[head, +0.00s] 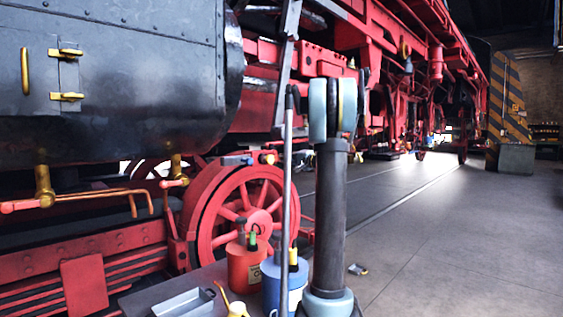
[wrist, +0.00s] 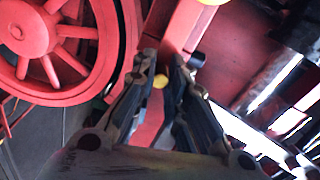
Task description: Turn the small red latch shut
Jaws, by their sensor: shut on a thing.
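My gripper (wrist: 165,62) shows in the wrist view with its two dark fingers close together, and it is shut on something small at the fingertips. In the head view the gripper cannot be made out; my arm stands in front of the engine's red frame.
A red spoked wheel (head: 240,212) stands left of my arm in the head view; it also shows in the wrist view (wrist: 30,30). A red can (head: 246,268), a blue can (head: 272,288) and a grey tray (head: 184,303) sit low in front. The floor (head: 450,230) at right is mostly clear.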

